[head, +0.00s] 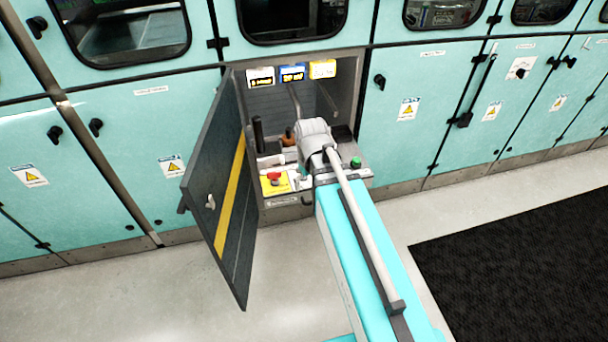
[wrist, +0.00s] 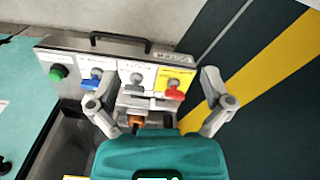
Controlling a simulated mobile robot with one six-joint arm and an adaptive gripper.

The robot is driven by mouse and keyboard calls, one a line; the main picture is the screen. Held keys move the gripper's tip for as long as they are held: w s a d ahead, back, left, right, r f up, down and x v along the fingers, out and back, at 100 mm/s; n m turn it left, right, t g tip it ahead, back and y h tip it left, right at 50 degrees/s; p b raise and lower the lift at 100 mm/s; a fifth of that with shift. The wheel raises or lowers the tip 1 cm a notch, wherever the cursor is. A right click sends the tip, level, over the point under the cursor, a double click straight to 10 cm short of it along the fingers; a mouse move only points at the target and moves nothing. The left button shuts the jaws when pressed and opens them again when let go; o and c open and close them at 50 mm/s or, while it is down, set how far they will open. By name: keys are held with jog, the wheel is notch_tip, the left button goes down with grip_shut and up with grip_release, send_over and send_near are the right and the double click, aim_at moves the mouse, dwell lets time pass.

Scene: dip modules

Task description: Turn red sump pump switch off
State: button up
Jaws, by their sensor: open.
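The red switch (wrist: 174,94) sits on a yellow plate (wrist: 176,76) on a small grey control panel, at the right end of a row of switches in the wrist view. In the head view the red switch (head: 274,176) is on its yellow plate, at the front left of the open cabinet bay. My gripper (wrist: 158,108) is open in the wrist view, its two fingers spread wide. The red switch lies between them, closer to the right finger, with no visible contact. My arm hides the gripper fingers in the head view.
Beside the red switch are a grey switch (wrist: 136,79), a blue switch (wrist: 91,84) and a green button (wrist: 58,72). A dark cabinet door (head: 222,180) with a yellow stripe stands open at left. An orange-brown part (wrist: 136,120) lies between the fingers. A black handle (wrist: 120,39) edges the panel.

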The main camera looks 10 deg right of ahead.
jog(key=shift+s+d+r+m, duration=0.1)
jog(key=shift+s+d+m, duration=0.1)
jog(key=shift+s+m, duration=0.45)
jog(key=shift+s+d+m, duration=0.2)
jog(key=shift+s+m, duration=0.2)
jog(key=shift+s, duration=0.3)
jog(key=shift+s+d+r+m, duration=0.1)
jog(key=shift+s+d+m, duration=0.1)
jog(key=shift+s+m, duration=0.45)
